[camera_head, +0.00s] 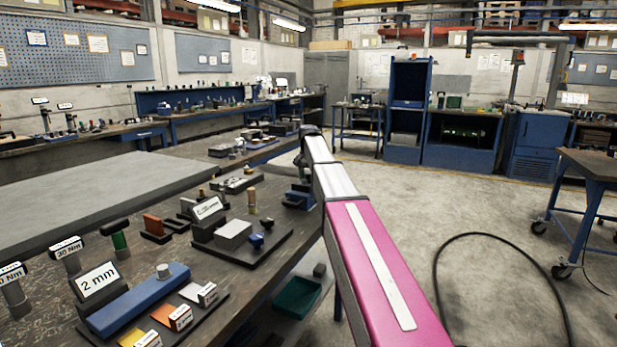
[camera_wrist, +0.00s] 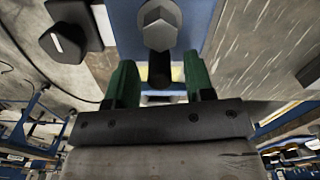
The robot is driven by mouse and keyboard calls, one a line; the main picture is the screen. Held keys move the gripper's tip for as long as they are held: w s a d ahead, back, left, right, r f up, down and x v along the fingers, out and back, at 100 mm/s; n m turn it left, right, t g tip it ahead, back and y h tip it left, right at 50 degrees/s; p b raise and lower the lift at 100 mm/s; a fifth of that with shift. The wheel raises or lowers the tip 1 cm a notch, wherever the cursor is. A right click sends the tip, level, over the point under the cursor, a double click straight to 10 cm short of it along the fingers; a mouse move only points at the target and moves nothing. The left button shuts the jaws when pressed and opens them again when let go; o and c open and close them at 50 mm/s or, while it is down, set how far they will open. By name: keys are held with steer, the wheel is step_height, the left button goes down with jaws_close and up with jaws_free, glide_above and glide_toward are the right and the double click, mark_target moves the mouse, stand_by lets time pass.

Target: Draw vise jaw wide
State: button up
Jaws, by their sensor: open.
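In the wrist view, my gripper (camera_wrist: 161,80) is open, with one green finger at each side. Between the fingers is a dark cylindrical part (camera_wrist: 159,68), apart from both fingertips as far as I can see. Just beyond it is a grey hexagonal bolt head (camera_wrist: 160,24) on a blue body (camera_wrist: 192,20), which looks like the vise. In the head view, a small blue vise-like piece (camera_head: 299,198) sits near the bench edge, beside my arm. The jaws and their gap cannot be made out, and my arm hides part of that area.
The workbench (camera_head: 75,290) holds several fixtures: a blue block with a "2 mm" sign (camera_head: 98,282), a dark tray with a grey block (camera_head: 234,233), and torque-labelled tools (camera_head: 66,252). A green bin (camera_head: 297,297) is below the bench edge. A black hose lies on the open floor at right.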

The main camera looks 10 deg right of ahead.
jaws_close()
steer(key=w+d, duration=0.1)
steer(key=w, duration=0.1)
steer(key=w+d, duration=0.3)
steer(key=w, duration=0.1)
steer(key=shift+w+d, duration=0.15)
steer(key=shift+d, duration=0.05)
jaws_free()
step_height(320, 180, up, 11)
stand_by(0.6)
